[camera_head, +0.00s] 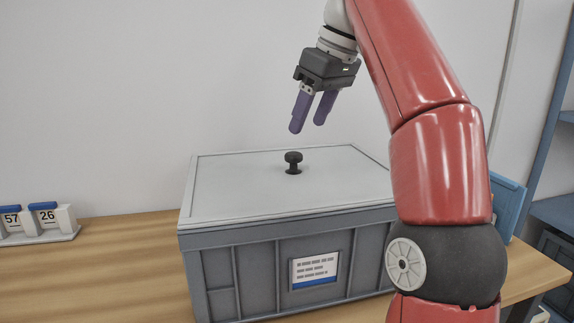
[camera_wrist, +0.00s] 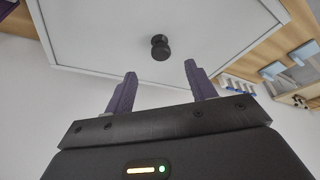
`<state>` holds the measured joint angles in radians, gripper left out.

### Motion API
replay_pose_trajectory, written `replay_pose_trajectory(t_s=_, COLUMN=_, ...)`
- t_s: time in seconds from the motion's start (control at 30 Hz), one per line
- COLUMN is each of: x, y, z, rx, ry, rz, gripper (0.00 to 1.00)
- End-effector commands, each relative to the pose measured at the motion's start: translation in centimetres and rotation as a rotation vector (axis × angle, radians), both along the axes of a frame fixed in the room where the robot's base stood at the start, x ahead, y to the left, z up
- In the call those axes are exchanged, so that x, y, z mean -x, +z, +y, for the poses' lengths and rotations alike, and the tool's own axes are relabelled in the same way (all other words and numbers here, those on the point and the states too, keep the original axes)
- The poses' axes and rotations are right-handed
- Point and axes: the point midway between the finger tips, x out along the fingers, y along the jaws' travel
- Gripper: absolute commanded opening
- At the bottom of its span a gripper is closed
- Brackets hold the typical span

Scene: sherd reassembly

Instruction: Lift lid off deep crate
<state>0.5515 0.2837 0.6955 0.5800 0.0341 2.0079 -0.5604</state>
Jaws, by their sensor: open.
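The deep crate (camera_head: 233,270) is a grey ribbed box on the wooden table, with a white label on its front. Its pale grey flat lid (camera_head: 235,185) lies on top, closed all round as far as I can see. A black round knob (camera_head: 293,161) stands near the middle of the lid. My gripper (camera_head: 312,128) has two purple fingers and is open and empty. It hangs above the lid, apart from the knob. In the wrist view the lid (camera_wrist: 100,38) fills the top, with the knob (camera_wrist: 160,47) beyond and between the open fingertips (camera_wrist: 160,75).
Blue shelving (camera_head: 555,180) stands at the right. A white wall rises behind the crate.

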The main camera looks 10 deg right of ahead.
Motion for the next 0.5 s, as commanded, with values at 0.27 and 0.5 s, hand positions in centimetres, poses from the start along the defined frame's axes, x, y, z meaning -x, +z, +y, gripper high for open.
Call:
replay_pose_trajectory(t_s=0.27, x=-0.4, y=-1.3, z=0.8, rx=0.011, ry=0.008, rz=0.005, gripper=0.56)
replay_pose_trajectory(t_s=0.5, x=-0.7, y=-2.2, z=0.6, rx=0.002, ry=0.001, rz=0.002, gripper=0.56)
